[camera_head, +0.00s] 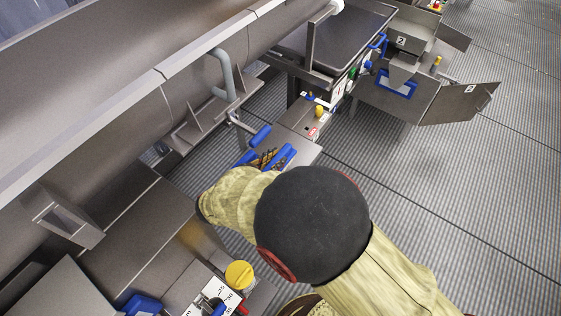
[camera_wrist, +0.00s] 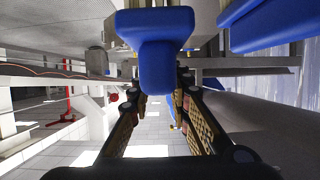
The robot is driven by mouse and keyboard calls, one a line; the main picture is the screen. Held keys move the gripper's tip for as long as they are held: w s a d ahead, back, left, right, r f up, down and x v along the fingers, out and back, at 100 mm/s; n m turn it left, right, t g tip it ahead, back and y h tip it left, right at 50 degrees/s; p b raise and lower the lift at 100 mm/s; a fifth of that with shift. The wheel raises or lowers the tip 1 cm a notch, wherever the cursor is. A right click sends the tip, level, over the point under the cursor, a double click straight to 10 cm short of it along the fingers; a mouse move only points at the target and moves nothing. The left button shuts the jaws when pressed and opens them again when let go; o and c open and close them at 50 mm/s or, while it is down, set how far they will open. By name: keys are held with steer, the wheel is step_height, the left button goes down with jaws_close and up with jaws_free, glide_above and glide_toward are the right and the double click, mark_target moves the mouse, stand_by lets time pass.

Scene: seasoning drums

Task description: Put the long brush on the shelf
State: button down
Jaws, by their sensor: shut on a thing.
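My gripper (camera_head: 265,159) is at the steel machine, below the long drum, with blue parts on both sides of it. In the wrist view my gripper (camera_wrist: 159,90) has its two padded fingers on either side of a blue, T-shaped blocky thing (camera_wrist: 157,62) and is shut on it. I cannot tell whether this blue thing is part of the long brush or a fixed handle. No bristles show. No shelf can be clearly made out. My covered arm hides much of the lower middle of the head view.
A blue lever handle (camera_head: 260,136) is just behind my gripper. The long steel drum (camera_head: 110,120) runs along the left. A yellow knob (camera_head: 239,274) stands at the lower left. Open metal doors (camera_head: 459,103) stick out at the right. The ribbed floor (camera_head: 440,200) is clear.

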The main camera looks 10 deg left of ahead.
steer(key=w, duration=0.1)
steer(key=w+d, duration=0.1)
steer(key=shift+w, duration=0.3)
steer(key=shift+f+b, duration=0.9)
steer(key=shift+f, duration=0.85)
steer(key=shift+f, duration=0.1)
steer(key=c, duration=1.7)
jaws_free()
steer(key=shift+o, duration=0.2)
steer(key=shift+s+a+r, duration=0.1)
steer(key=shift+s+r, duration=0.1)
steer(key=p+v, duration=0.2)
steer(key=v, duration=0.9)
steer(key=shift+s+p, duration=0.2)
steer(key=shift+p, duration=0.2)
